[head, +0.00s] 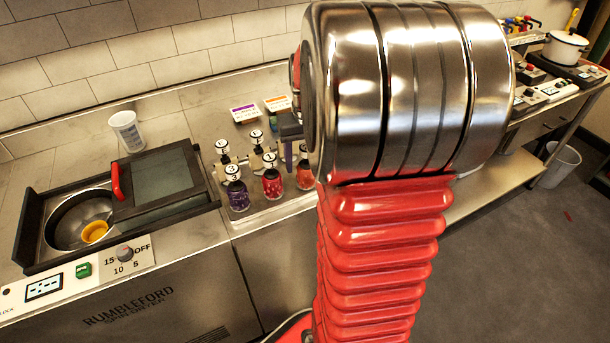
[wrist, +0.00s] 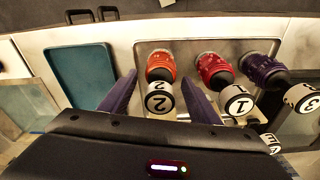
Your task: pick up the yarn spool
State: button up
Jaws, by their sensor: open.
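I cannot identify a yarn spool for sure in either view. A small yellow round thing (head: 95,231) lies in the open round drum at the left; I cannot tell what it is. My gripper (wrist: 158,84) is open, its two purple fingers spread on either side of an orange-red bottle (wrist: 160,65) whose round label reads 2. The fingers hold nothing, and I cannot tell whether they touch the bottle. In the head view my arm hides most of the gripper; a purple finger shows beside the bottles.
A red bottle (head: 272,183) and a purple bottle (head: 237,195) stand close by on a metal tray, with more numbered tops behind. A white cup (head: 128,130) stands behind the dryer lid (head: 160,185). A teal tray (wrist: 80,75) lies left of the bottles in the wrist view.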

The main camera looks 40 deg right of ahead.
jog(key=shift+c, duration=0.5)
grip_shut()
dwell(0.5)
